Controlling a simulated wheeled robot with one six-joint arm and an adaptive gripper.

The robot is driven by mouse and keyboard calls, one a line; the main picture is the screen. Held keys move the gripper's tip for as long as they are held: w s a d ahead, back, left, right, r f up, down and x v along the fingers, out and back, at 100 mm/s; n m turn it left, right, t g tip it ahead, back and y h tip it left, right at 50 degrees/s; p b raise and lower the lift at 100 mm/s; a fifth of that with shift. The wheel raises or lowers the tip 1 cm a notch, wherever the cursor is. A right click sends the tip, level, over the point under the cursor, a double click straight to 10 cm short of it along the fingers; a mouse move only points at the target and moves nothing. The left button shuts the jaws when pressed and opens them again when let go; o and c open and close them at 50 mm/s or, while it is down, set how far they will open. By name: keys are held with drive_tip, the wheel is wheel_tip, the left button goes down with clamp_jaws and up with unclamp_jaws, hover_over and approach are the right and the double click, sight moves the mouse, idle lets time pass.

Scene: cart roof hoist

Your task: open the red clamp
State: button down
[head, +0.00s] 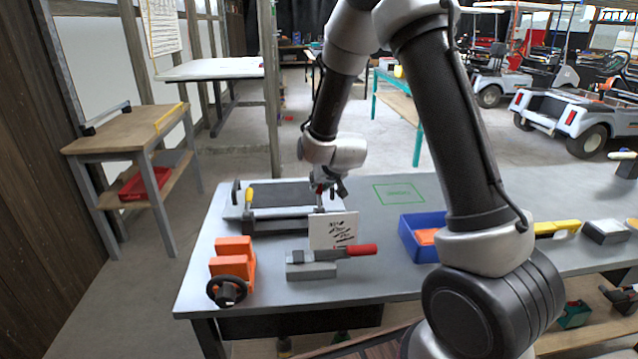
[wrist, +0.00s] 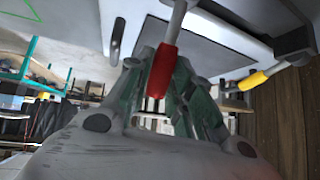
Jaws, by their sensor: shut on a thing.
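The red clamp (wrist: 163,70) shows its red handle between the fingers of my gripper (wrist: 170,85) in the wrist view. A pale metal bar runs up from the handle toward the grey fixture. In the head view my gripper (head: 328,188) reaches down at the right end of the fixture, shut on the red handle, which is mostly hidden there. The fixture (head: 265,226) holds a dark panel (head: 285,193) on the bench. The clamp's base is partly hidden behind a white card, so whether it still presses on the panel cannot be told.
A yellow-handled clamp (head: 249,196) stands at the fixture's left end. In front are a white marked card (head: 333,231), a grey block with a red-handled tool (head: 362,250) and an orange vise (head: 232,262). A blue bin (head: 408,237) stands right. Bench space around the green outline (head: 398,193) is clear.

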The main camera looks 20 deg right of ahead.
drive_tip(key=shift+s+a+r+t, duration=0.1)
drive_tip(key=shift+s+t, duration=0.5)
drive_tip(key=c, duration=1.3)
unclamp_jaws()
drive_tip(key=shift+o, duration=0.2)
drive_tip(key=v, duration=1.2)
drive_tip(key=shift+s+a, duration=0.1)
